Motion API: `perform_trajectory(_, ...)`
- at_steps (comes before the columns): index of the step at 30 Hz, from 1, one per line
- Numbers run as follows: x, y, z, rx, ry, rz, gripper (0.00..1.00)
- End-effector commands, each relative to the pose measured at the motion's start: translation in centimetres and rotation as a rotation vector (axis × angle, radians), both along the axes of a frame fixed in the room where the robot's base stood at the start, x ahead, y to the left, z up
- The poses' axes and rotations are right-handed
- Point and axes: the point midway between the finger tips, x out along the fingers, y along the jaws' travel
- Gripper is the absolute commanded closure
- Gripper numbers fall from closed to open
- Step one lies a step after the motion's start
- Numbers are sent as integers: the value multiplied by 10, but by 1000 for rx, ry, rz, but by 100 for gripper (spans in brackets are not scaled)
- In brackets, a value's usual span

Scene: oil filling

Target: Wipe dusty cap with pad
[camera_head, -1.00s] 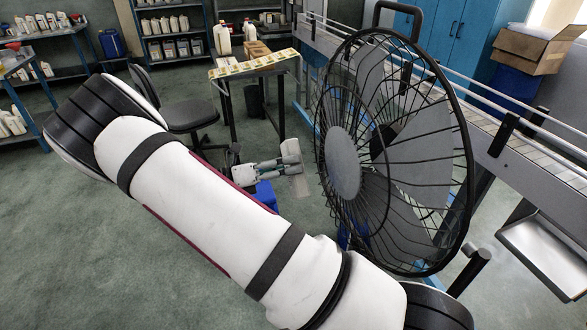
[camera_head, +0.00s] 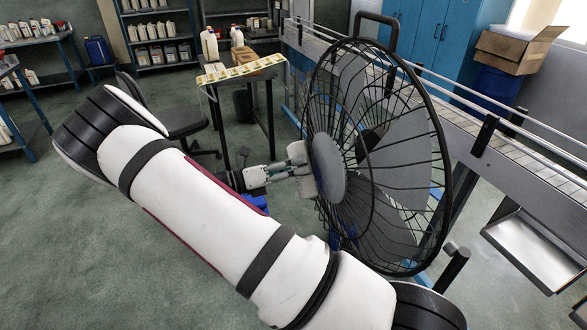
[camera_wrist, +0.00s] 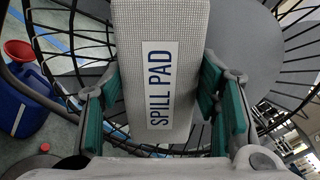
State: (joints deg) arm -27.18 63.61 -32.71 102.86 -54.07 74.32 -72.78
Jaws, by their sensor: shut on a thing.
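A light grey pad marked "SPILL PAD" (camera_wrist: 160,40) is gripped between the teal-lined fingers of my gripper (camera_wrist: 160,105) in the wrist view. The head view shows my gripper (camera_head: 280,171) left of the black fan, with the pad (camera_head: 298,154) at the left edge of the fan's round grey centre cap (camera_head: 328,167). A grey disc, the cap (camera_wrist: 242,40), shows behind and right of the pad in the wrist view. I cannot tell whether pad and cap touch. Dust on the cap cannot be made out.
The fan's black wire cage (camera_head: 425,235) surrounds the cap. A conveyor (camera_head: 490,150) runs behind the fan. A small table (camera_head: 222,85) with bottles stands behind my gripper. A blue jug with a red funnel (camera_wrist: 22,95) is at the wrist view's left. Open floor (camera_head: 90,250) lies left.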

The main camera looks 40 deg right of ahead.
Motion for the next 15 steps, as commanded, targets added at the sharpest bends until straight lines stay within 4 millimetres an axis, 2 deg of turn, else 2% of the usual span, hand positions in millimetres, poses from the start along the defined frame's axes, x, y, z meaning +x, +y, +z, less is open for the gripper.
perform_trajectory(15, -1, -3, 0, -1, 0, -1, 66)
